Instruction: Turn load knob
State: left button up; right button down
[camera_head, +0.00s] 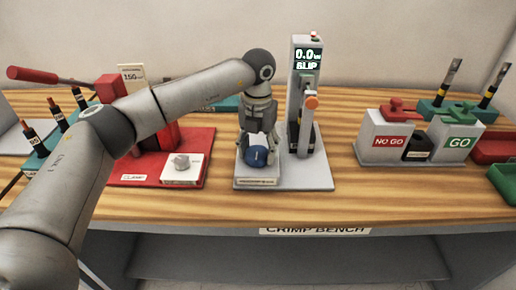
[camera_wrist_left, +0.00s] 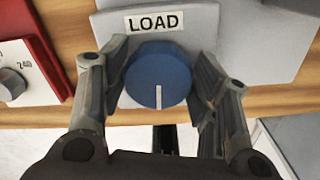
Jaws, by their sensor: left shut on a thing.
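The load knob (camera_head: 257,156) is a round blue knob on a light grey base near the middle of the bench. In the left wrist view the blue knob (camera_wrist_left: 157,76) has a white pointer line aimed toward the bottom of the picture, and a "LOAD" label (camera_wrist_left: 154,21) sits above it. My left gripper (camera_head: 257,148) reaches down over the knob from above. In the wrist view its two fingers (camera_wrist_left: 160,92) are on either side of the knob and shut on it. The fingers partly cover the knob's sides. My right gripper is not in view.
A tester (camera_head: 303,90) with a display reading "0.0" and "SLIP" and an orange-tipped lever stands right of the knob. NO GO (camera_head: 391,140) and GO (camera_head: 458,142) boxes stand at right.

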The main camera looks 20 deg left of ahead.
aim_at(258, 150)
pick_arm(q)
jog(key=o, duration=0.9)
jog(key=shift+r, duration=0.1)
jog(key=shift+o, duration=0.5)
notch_tip(258, 150, up, 12)
